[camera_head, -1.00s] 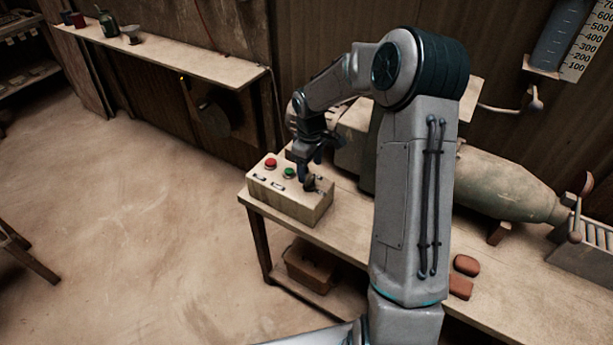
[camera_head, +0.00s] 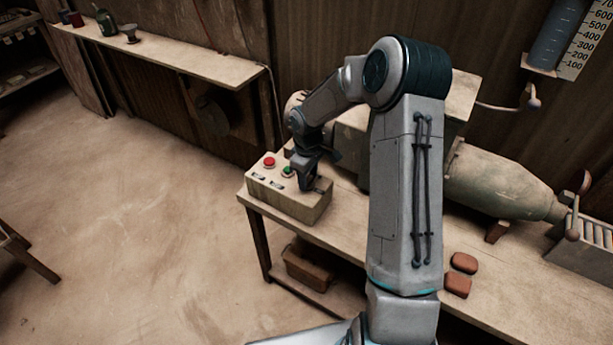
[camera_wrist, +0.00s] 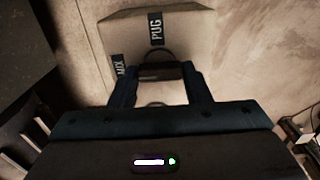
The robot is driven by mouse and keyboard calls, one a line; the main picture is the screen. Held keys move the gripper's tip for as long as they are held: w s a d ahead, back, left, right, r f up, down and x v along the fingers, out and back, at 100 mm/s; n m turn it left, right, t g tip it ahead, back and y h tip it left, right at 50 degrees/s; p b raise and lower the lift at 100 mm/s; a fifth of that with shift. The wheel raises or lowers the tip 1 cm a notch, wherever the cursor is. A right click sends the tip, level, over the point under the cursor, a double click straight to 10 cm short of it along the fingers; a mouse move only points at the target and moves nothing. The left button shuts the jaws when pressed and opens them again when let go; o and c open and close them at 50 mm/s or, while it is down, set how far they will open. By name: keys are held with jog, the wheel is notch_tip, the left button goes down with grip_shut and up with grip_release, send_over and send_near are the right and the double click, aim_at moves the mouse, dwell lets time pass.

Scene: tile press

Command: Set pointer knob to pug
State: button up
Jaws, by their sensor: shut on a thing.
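The pale control box (camera_head: 285,205) sits on the left end of the bench, with a red button (camera_head: 269,161) and a green button (camera_head: 288,171) on top. My gripper (camera_head: 308,187) is down at the right part of its top. In the wrist view, my gripper (camera_wrist: 160,76) is shut on the dark pointer knob (camera_wrist: 160,71), with a finger at each side. The PUG label (camera_wrist: 156,28) is beyond the knob, and the MIX label (camera_wrist: 118,67) is at its left. The knob's pointing direction is unclear, and my gripper hides the knob in the head view.
A grey-green machine (camera_head: 490,182) stands along the back of the bench, right of my arm. Reddish blocks (camera_head: 459,285) lie on the bench (camera_head: 415,262) near the front. A wall shelf (camera_head: 180,62) holds several small vessels. The floor at left is mostly clear.

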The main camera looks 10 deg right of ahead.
jog(key=shift+a+m+b, duration=0.1)
jog(key=shift+m+b, duration=0.2)
jog(key=m+b, duration=0.2)
jog(key=shift+f+m, duration=0.15)
jog(key=shift+m, duration=0.25)
jog(key=m+b, duration=0.3)
jog(key=m, duration=0.2)
jog(key=m+b, duration=0.1)
jog(key=m, duration=0.4)
jog(key=shift+r+m+b, duration=0.2)
jog(key=shift+m+b, duration=0.2)
jog(key=shift+m, duration=1.8)
jog(key=o, duration=1)
